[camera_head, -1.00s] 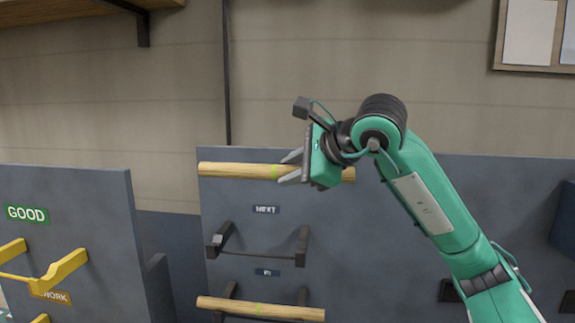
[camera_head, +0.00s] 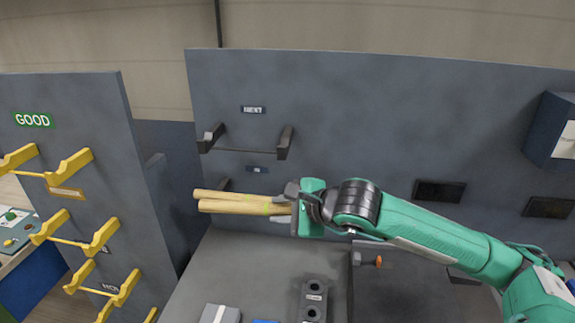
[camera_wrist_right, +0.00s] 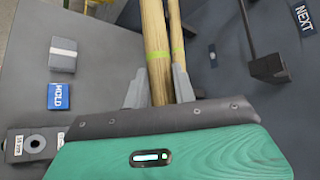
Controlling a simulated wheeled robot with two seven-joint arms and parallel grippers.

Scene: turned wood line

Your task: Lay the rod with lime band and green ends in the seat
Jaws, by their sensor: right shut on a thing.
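My right gripper (camera_head: 281,207) is shut on a pale wooden rod (camera_head: 225,206) with a lime band. The rod lies level, pointing left. In the right wrist view the rod (camera_wrist_right: 153,35) runs between the two fingers (camera_wrist_right: 158,88). A second, similar rod (camera_head: 215,193) lies close behind it at the lower dark cradle of the grey panel; its band shows in the wrist view (camera_wrist_right: 175,35). I cannot make out green ends on either rod. No part is clearly marked as the seat. My left gripper is out of view.
The upper dark cradle (camera_head: 247,151) under the NEXT label is empty. Yellow hooks (camera_head: 75,236) stick out of the GOOD panel (camera_head: 75,100) at left.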

